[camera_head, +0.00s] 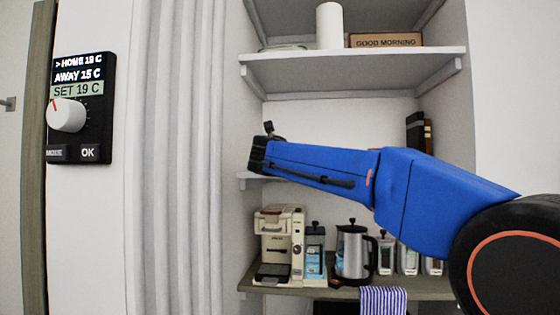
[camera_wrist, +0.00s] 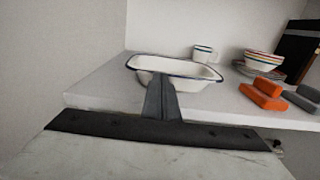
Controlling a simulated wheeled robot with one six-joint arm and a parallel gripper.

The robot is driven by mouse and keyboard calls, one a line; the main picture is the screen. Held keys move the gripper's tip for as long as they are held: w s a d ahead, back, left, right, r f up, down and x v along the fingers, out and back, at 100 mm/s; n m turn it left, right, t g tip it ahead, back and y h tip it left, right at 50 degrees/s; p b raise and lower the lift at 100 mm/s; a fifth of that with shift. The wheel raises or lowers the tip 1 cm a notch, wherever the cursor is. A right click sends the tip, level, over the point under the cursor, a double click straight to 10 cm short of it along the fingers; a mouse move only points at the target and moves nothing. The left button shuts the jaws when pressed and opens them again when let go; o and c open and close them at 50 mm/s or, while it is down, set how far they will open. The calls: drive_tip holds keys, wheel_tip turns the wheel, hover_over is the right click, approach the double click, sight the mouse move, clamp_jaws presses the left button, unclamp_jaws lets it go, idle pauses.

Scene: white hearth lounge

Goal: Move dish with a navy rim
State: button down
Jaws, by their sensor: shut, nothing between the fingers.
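In the wrist view, a white oblong dish with a navy rim (camera_wrist: 195,72) sits upright on a pale shelf (camera_wrist: 95,88) near its front edge. My gripper (camera_wrist: 162,82) is shut and empty, with its dark fingertips in front of the dish and overlapping its near side in the picture. I cannot tell whether they touch it. In the head view, my blue arm reaches across the middle shelf of the alcove, and its black end (camera_head: 258,154) is at the left side. The dish is not visible there.
Below my arm are a coffee machine (camera_head: 278,245) and a kettle (camera_head: 352,250). An upper shelf (camera_head: 350,68) is above.

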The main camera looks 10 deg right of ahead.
drive_tip(key=shift+w+d, duration=0.15)
drive_tip(key=shift+w, duration=0.25)
drive_tip(key=x, duration=0.7)
drive_tip(key=shift+s+f, duration=0.1)
drive_tip(key=shift+s, duration=0.05)
